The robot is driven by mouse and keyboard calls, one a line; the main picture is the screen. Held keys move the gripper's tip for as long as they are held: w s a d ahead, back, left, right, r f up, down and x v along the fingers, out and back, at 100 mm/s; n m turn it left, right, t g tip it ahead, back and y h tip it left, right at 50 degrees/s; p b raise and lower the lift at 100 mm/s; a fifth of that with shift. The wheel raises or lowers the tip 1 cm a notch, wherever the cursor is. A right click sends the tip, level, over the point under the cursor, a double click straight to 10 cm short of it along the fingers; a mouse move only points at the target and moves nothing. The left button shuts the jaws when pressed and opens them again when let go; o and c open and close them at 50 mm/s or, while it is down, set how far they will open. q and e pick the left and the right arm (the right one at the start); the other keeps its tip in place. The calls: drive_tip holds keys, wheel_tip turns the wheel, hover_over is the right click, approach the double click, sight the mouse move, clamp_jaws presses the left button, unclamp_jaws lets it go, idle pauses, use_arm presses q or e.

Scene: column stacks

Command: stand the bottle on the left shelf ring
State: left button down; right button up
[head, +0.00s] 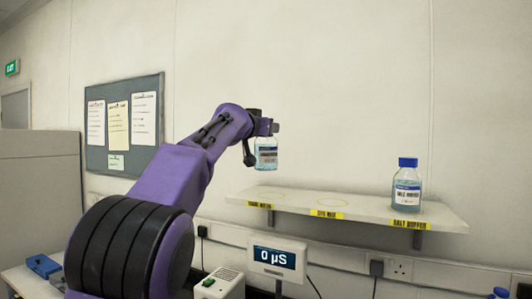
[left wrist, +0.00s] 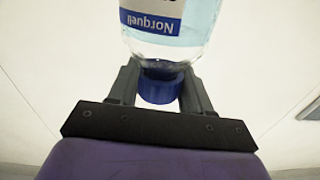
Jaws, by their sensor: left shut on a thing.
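My left gripper (head: 262,130) is shut on a clear glass bottle (head: 266,155) with a pale blue liquid and a label. In the left wrist view the bottle (left wrist: 180,45) shows its label upside down, and its blue cap (left wrist: 160,86) sits between the gripper's two fingers (left wrist: 160,93). In the head view the bottle hangs upright in the air, near the left end of the wall shelf (head: 340,204). A faint left ring (head: 271,196) marks the shelf there, below the bottle in the picture. My right gripper is not in view.
Another blue-capped bottle (head: 406,188) stands on the shelf's right part. A faint middle ring (head: 333,206) is empty. Yellow labels line the shelf's front edge. Below are a meter reading 0 µS (head: 277,257) and another blue-capped bottle top (head: 500,293). A notice board (head: 122,160) hangs at left.

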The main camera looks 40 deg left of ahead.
sight(260, 159)
use_arm(q)
drive_tip(key=w+a+f+b, duration=0.1)
drive_tip(key=w+a+f, duration=0.1)
drive_tip(key=w+f, duration=0.3)
wheel_tip(260, 159, down, 4)
drive_tip(key=shift+w+r+b, duration=0.2)
drive_tip(key=shift+r+b, duration=0.05)
drive_tip(key=shift+b, duration=0.05)
drive_tip(key=shift+c, duration=2.3)
unclamp_jaws()
drive_tip(key=shift+w+f, duration=0.2)
drive_tip(key=shift+w, duration=0.15)
drive_tip(key=b+v, duration=0.9)
drive_tip(key=v, duration=0.2)
drive_tip(key=shift+s, duration=0.4)
drive_tip(key=shift+s+d+r, duration=0.15)
drive_tip(key=shift+s+r, duration=0.05)
drive_tip(key=shift+s, duration=0.05)
drive_tip(key=shift+s+r, duration=0.15)
drive_tip(key=shift+s, duration=0.1)
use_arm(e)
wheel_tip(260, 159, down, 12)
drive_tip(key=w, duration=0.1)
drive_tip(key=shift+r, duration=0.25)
